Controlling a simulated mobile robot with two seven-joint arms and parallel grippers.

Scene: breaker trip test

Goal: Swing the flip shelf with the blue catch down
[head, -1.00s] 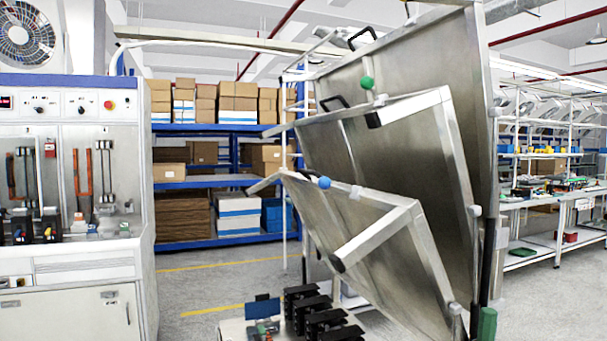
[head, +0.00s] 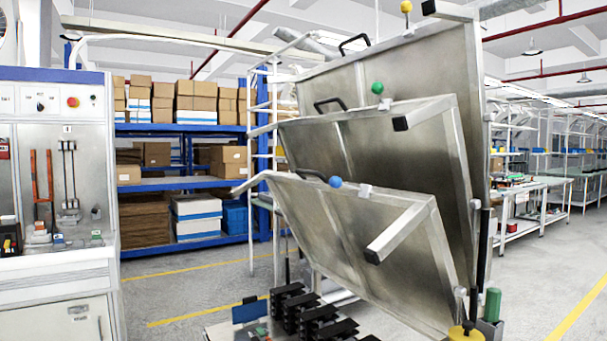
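The flip shelf with the blue catch (head: 375,225) is the lowest and nearest of three metal shelves on the rack. It is tilted up steeply, and its blue ball catch (head: 335,182) sits on its upper edge. Behind it stands the shelf with the green catch (head: 377,88), also tilted up. Behind that is the tallest shelf, with a yellow catch (head: 406,7) at the top. Neither of my grippers shows in the head view.
Several black devices (head: 310,312) stand on a low surface under the shelves. A test cabinet (head: 55,180) is at the left. Blue storage racks (head: 180,129) with boxes stand behind. Workbenches (head: 520,205) line the right. Grey floor is open at the right and between cabinet and rack.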

